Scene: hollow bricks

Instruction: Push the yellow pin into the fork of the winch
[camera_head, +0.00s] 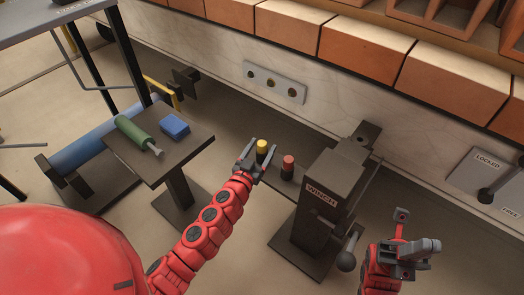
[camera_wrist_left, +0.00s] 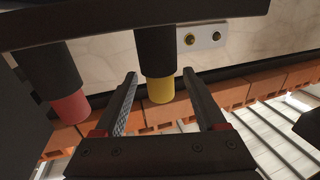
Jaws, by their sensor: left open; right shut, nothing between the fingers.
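The yellow pin (camera_head: 262,146) is a dark cylinder with a yellow cap, next to a similar red-capped pin (camera_head: 288,162) at the left side of the winch (camera_head: 330,190). My left gripper (camera_head: 252,155) is open right at the yellow pin. In the left wrist view the yellow cap (camera_wrist_left: 161,91) shows between the two spread fingers, with a gap on each side, and the red cap (camera_wrist_left: 70,107) lies left of them. I cannot make out the fork. My right gripper (camera_head: 404,250) is shut and empty, right of the winch.
A small table (camera_head: 150,160) with a green-handled tool (camera_head: 135,131) and a blue block (camera_head: 175,125) stands left. A wall with a socket plate (camera_head: 275,82) and brick shelves runs behind. A LOCKED/FREE lever panel (camera_head: 480,172) is at the right. The winch's ball-ended crank (camera_head: 346,262) sticks out in front.

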